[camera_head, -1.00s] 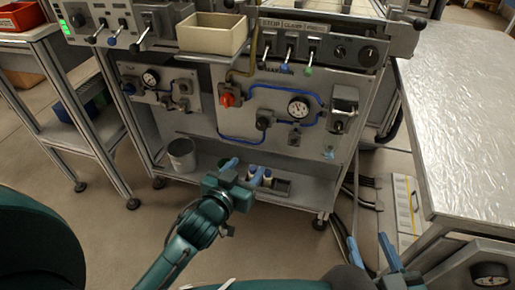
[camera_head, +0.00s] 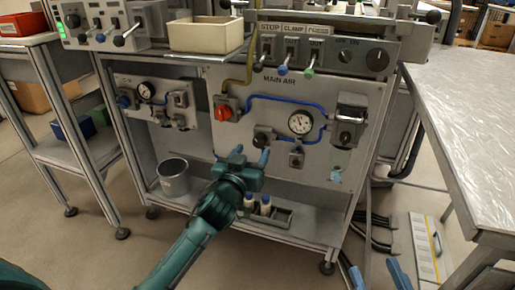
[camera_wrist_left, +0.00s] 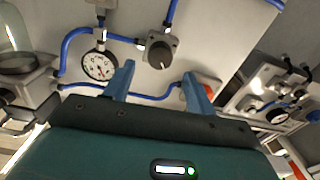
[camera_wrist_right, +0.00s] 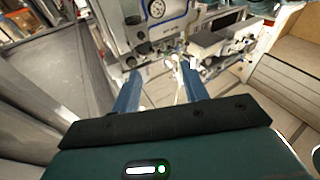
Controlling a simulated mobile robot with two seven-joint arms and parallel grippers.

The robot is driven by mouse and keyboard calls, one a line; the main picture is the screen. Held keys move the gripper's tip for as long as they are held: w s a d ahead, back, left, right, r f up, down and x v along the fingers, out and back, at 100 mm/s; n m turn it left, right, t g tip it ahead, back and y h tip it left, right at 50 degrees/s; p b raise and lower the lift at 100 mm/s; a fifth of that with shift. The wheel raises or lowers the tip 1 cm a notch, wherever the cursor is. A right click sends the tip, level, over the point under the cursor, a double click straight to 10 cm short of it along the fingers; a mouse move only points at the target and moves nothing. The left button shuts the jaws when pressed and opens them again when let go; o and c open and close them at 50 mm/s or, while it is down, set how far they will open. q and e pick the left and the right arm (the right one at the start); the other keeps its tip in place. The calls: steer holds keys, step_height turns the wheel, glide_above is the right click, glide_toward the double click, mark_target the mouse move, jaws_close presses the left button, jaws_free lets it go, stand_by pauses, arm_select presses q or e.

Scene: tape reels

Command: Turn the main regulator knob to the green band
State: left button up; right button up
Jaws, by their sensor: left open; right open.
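The main regulator knob (camera_head: 263,138) is a dark round knob on the MAIN AIR panel (camera_head: 345,95). It also shows in the left wrist view (camera_wrist_left: 161,50), just beyond the fingertips. The white round gauge (camera_head: 300,123) is to its right in the head view; it also shows in the left wrist view (camera_wrist_left: 99,65). Its green band is too small to make out. My left gripper (camera_head: 252,155) is open and empty, just below and in front of the knob, apparently apart from it. My right gripper (camera_head: 376,272) is open and empty, low at the right.
A red rotary switch (camera_head: 223,113) is left of the knob, with blue hoses around. A second small gauge (camera_head: 145,91) is on the left panel. A grey bucket (camera_head: 173,180) and small bottles (camera_head: 265,206) stand on the lower shelf. A wrapped table (camera_head: 465,110) flanks the right.

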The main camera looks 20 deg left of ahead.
mark_target(259, 142)
arm_select(q)
steer(key=w+b, duration=0.1)
steer(key=w, duration=0.4)
steer(key=shift+d, duration=0.1)
arm_select(e)
steer(key=shift+a+f, duration=0.1)
arm_select(q)
steer(key=shift+c, duration=0.6)
steer(key=c, duration=0.9)
arm_select(e)
steer(key=shift+r, duration=0.2)
